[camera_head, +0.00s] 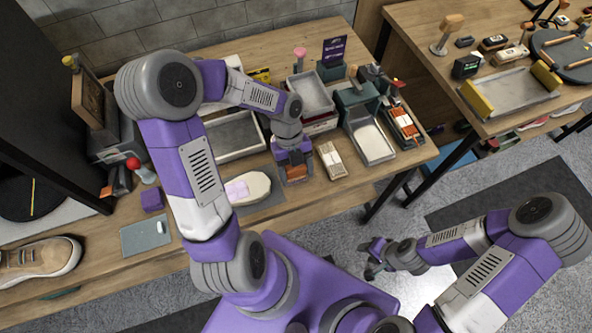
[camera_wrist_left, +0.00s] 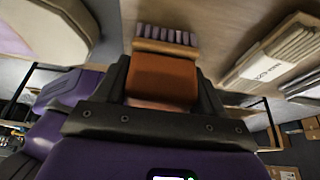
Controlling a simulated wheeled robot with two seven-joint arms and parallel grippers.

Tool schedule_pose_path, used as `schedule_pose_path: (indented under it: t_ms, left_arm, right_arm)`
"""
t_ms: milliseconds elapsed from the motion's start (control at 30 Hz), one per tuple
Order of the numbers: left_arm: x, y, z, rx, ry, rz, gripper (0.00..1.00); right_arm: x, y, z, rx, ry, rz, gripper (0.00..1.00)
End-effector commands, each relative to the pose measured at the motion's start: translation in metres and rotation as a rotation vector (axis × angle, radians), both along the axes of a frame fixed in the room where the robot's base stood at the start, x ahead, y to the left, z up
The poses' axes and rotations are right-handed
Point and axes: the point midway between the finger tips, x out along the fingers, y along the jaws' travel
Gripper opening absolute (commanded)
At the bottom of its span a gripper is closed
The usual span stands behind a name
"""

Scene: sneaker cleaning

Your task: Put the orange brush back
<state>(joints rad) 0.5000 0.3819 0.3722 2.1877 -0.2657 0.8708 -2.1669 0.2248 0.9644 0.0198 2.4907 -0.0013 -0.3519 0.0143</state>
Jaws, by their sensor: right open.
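The orange brush (camera_head: 297,173) is at my left gripper (camera_head: 294,163), above the front part of the wooden table. In the left wrist view the brush's orange-brown block (camera_wrist_left: 162,78) sits between the two dark fingers of my left gripper (camera_wrist_left: 163,95), which close against its sides. Whether the bristles touch the tabletop is hard to tell. My right gripper (camera_head: 374,258) is open and empty, low over the floor in front of the table.
A pale shoe-shaped piece with a pink cloth (camera_head: 248,188) lies left of the brush; a banded cream bundle (camera_head: 332,160) lies right. Grey trays (camera_head: 234,136) (camera_head: 372,146) and a rack with orange items (camera_head: 405,123) stand behind and right. Bare wood shows (camera_head: 320,188) near the front edge.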

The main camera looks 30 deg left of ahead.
Motion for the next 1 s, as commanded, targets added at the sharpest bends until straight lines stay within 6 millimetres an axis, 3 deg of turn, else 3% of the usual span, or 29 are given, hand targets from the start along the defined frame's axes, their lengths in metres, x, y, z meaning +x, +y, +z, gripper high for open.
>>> schedule_pose_path:
  t_ms: [33,133,533,1000]
  left_arm:
    - [0.000,0.000,0.000,0.000,0.000,0.000,0.77]
    - [0.000,0.000,0.000,0.000,0.000,0.000,0.92]
    - [0.002,0.002,0.009,0.001,-0.002,0.002,0.93]
    - [0.026,0.029,0.094,0.002,-0.003,0.003,0.93]
  right_arm:
    - [0.000,0.000,0.000,0.000,0.000,0.000,0.43]
    - [0.000,0.000,0.000,0.000,0.000,0.000,0.43]
    - [0.000,0.000,0.004,0.000,0.000,0.000,0.43]
    - [0.000,0.000,0.031,0.000,0.000,0.000,0.43]
